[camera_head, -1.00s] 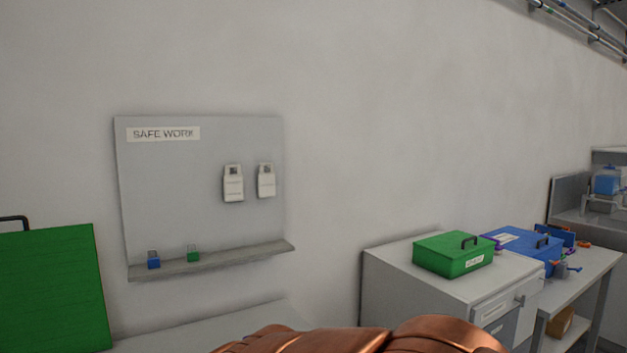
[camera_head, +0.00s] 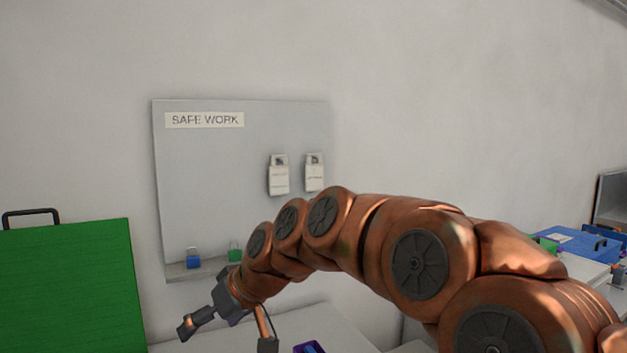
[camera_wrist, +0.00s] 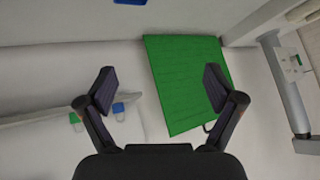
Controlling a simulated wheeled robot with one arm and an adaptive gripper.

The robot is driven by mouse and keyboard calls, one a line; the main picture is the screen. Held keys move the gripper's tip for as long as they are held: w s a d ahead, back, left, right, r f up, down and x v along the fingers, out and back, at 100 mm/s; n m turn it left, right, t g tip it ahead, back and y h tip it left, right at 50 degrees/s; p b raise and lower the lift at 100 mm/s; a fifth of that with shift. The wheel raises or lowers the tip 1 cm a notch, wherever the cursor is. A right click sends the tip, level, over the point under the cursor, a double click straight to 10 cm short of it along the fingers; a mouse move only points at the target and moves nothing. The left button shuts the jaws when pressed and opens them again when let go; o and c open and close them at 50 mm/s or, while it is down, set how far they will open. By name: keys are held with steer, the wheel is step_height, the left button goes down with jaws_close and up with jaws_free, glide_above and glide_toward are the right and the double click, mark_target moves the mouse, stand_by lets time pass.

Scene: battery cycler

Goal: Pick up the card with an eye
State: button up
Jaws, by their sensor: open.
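Two white cards hang side by side on a grey board marked SAFE WORK: the left card (camera_head: 279,176) and the right card (camera_head: 314,174). Each has a dark opening near its top; I cannot tell which one the task means. My gripper (camera_head: 228,335) is open and empty, low in front of the board and to the lower left of the cards. In the wrist view my gripper (camera_wrist: 160,80) shows its two fingers wide apart, with no card between them.
A blue padlock (camera_head: 194,258) and a green padlock (camera_head: 235,251) stand on the board's shelf (camera_head: 185,272). A large green box (camera_head: 70,285) with a black handle is at the left. Wall above is clear.

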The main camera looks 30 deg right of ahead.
steer(key=w+d+r+t, duration=0.3)
steer(key=w+d+r, duration=0.25)
steer(key=w, duration=0.35)
steer(key=m+t+h+b, duration=0.3)
steer(key=m+t+h, duration=0.1)
steer(key=t+h, duration=0.35)
glide_toward(315, 174)
steer(key=w, duration=0.1)
steer(key=shift+t+y, duration=0.35)
steer(key=shift+y, duration=0.1)
steer(key=w+p, duration=0.1)
steer(key=w, duration=0.1)
steer(key=w+d+p, duration=0.1)
steer(key=w, duration=0.1)
steer(key=shift+f, duration=0.15)
steer(key=shift+w+d+f+p, duration=0.15)
steer(key=shift+w+p, duration=1)
steer(key=shift+w, duration=0.85)
steer(key=c, duration=1)
